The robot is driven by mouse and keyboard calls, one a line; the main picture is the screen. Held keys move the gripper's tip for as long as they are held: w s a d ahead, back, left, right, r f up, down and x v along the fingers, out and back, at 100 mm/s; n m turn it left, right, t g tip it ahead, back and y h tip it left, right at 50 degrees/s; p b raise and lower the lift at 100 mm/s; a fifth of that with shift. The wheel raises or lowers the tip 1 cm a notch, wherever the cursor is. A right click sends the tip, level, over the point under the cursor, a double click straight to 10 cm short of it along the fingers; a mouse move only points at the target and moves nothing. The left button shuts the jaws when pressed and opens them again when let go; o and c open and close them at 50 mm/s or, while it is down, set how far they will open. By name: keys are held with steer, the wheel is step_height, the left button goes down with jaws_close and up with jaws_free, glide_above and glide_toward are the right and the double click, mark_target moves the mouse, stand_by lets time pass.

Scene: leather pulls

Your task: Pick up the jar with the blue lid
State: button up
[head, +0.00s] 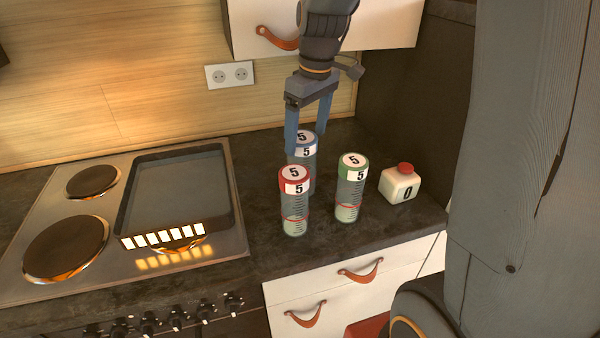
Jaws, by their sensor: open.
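The jar with the blue lid (304,150) stands upright on the dark counter, at the back of a group of three jars. Its lid is marked 5, and its lower part is hidden behind the red-lidded jar. My gripper (306,150) points down from above, open, with one finger on the left and one on the right of the blue lid. The fingertips reach about lid height. I cannot tell whether they touch the jar.
The red-lidded jar (295,205) stands directly in front, and the green-lidded jar (349,190) stands at the front right. A small white bottle with a red cap (400,184) is farther right. A stove with a dark pan (180,190) is at the left. A wall cabinet (385,25) hangs above.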

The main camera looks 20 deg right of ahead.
mark_target(300, 162)
steer(key=f+b, duration=0.1)
steer(key=w+f+b, duration=0.1)
steer(key=shift+f, duration=0.3)
steer(key=shift+w+a+f+p, duration=0.2)
steer(key=shift+f+p, duration=0.25)
steer(key=shift+f, duration=0.85)
steer(key=shift+w+a+f+p, duration=0.15)
steer(key=shift+f+p, duration=0.25)
steer(key=shift+f, duration=0.85)
steer(key=shift+w+a+f+p, duration=0.15)
steer(key=shift+f+p, duration=0.3)
steer(key=shift+f, duration=0.85)
steer(key=c, duration=1.4)
steer(key=shift+c, duration=1.4)
steer(key=shift+r, duration=0.2)
